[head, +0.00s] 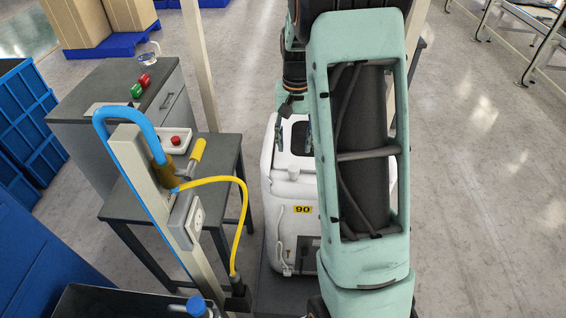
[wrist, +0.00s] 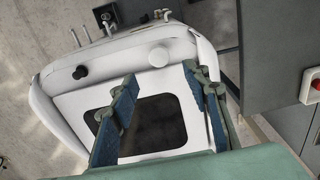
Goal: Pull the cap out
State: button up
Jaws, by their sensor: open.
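In the wrist view the cap (wrist: 158,55) shows as a pale round piece near the machine's edge. My gripper (wrist: 160,76) is open and empty, with its blue-padded fingers over the machine's dark panel (wrist: 157,122). The cap lies just beyond the fingertips, roughly in line with the gap between them. I cannot tell the height between them. In the head view my arm hides the machine's right part.
A dark knob (wrist: 80,72) sits on the machine beside the cap. Left of the machine stand a grey table (head: 160,202), a post with a blue hose (head: 104,117) and a yellow cable (head: 243,207). A red-button box (head: 192,143) is nearby.

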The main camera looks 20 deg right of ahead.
aim_at(294, 167)
jog(key=shift+s, duration=0.2)
notch_tip(294, 167, down, 9)
jog(key=b, duration=0.6)
jog(key=shift+c, duration=0.4)
dwell(0.8)
grip_shut()
jog(key=shift+w+r, duration=0.1)
dwell(0.3)
jog(key=shift+r+p, duration=1.9)
jog(key=shift+r, duration=1.05)
